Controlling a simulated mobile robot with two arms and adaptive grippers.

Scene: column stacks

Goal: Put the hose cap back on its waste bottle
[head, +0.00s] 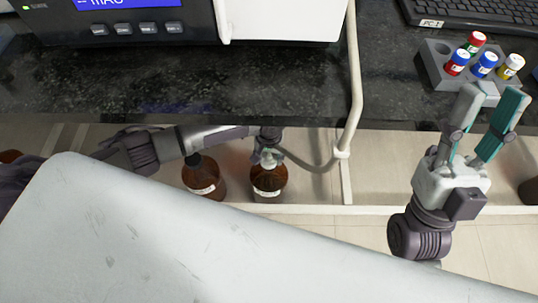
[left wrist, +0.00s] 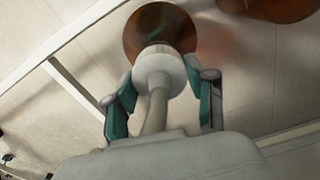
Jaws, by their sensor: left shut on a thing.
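The white hose cap (left wrist: 158,63) sits between the fingers of my left gripper (left wrist: 162,88), with the pale hose (left wrist: 155,110) running back from it. A brown waste bottle (left wrist: 160,25) is directly beyond the cap in the left wrist view. In the head view this bottle (head: 268,182) stands below my left gripper (head: 267,158), in line with it. The cap is at the bottle's mouth, but I cannot tell whether it is seated on it or just above. My right gripper (head: 491,98) is open and empty, near the bench edge at the right.
A second brown bottle (head: 203,178) with a dark top stands just left. The dark bench (head: 170,85) overhangs behind, with an instrument (head: 130,25) on it. A grey rack (head: 440,70) of capped vials is near my right gripper. The pale hose also hangs over the bench edge (head: 355,90).

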